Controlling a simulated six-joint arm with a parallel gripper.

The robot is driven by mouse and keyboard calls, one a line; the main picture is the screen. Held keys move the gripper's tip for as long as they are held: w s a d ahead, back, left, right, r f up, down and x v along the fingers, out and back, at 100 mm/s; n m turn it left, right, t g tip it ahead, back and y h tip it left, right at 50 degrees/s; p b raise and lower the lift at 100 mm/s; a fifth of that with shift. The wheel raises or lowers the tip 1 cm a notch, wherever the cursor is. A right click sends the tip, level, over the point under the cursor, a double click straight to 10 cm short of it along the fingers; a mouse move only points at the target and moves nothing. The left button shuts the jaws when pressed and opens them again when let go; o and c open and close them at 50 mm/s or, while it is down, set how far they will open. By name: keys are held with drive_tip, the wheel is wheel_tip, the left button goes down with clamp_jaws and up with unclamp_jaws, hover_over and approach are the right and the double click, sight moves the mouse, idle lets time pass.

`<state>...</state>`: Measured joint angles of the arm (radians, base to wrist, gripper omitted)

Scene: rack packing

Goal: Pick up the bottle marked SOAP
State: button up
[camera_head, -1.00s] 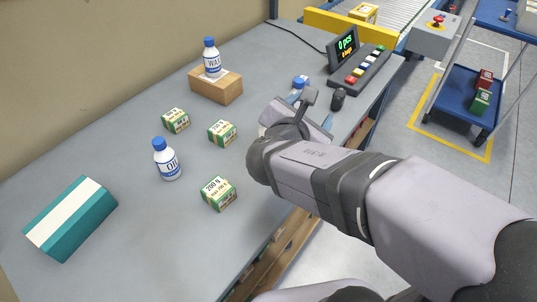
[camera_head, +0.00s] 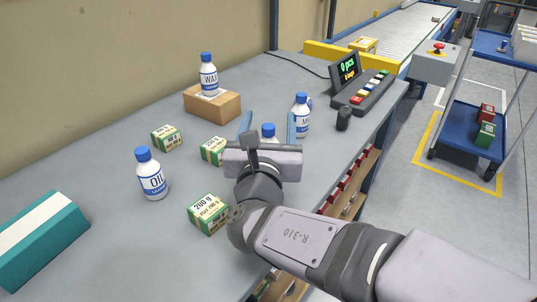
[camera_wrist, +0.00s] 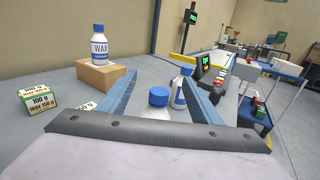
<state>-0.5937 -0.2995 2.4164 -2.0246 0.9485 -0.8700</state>
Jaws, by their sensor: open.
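No label reading SOAP can be read in either view. My gripper (camera_head: 268,127) is open, its two blue fingers pointing away over the table. A white bottle with a blue cap (camera_head: 268,131) shows between the fingers; its label is hidden in the head view. The wrist view shows this bottle (camera_wrist: 158,100) between the fingers, mostly cut off by the gripper body. I cannot tell whether the fingers touch it. A bottle whose label starts with M (camera_head: 301,118) stands just beyond the right finger. The OIL bottle (camera_head: 152,178) stands upright at left.
The WAX bottle (camera_head: 208,78) stands on a cardboard box (camera_head: 213,106). Small green-and-white boxes (camera_head: 166,138) (camera_head: 209,214) stand nearby, one (camera_head: 213,151) close to my gripper. A teal box (camera_head: 42,240) lies front left. A button console (camera_head: 362,92) stands at the back right.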

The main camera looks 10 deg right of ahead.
sight(270, 139)
drive_tip(key=shift+f+b, duration=0.35)
drive_tip(key=shift+f, duration=0.85)
wheel_tip(270, 139, down, 4)
drive_tip(key=shift+f+b, duration=0.1)
drive_tip(key=shift+b, duration=0.8)
drive_tip(key=shift+w+r+p, duration=0.2)
drive_tip(key=shift+r+p, duration=0.25)
drive_tip(key=shift+p, duration=0.5)
drive_tip(key=p+x, duration=0.2)
drive_tip(key=p, duration=0.4)
drive_tip(key=shift+d, duration=0.15)
drive_tip(key=shift+w+p, duration=0.15)
drive_tip(key=shift+p, duration=0.7)
drive_tip(key=shift+w+f+p, duration=0.15)
drive_tip(key=shift+f+p, duration=0.15)
drive_tip(key=shift+p, duration=0.2)
drive_tip(key=c, duration=1.2)
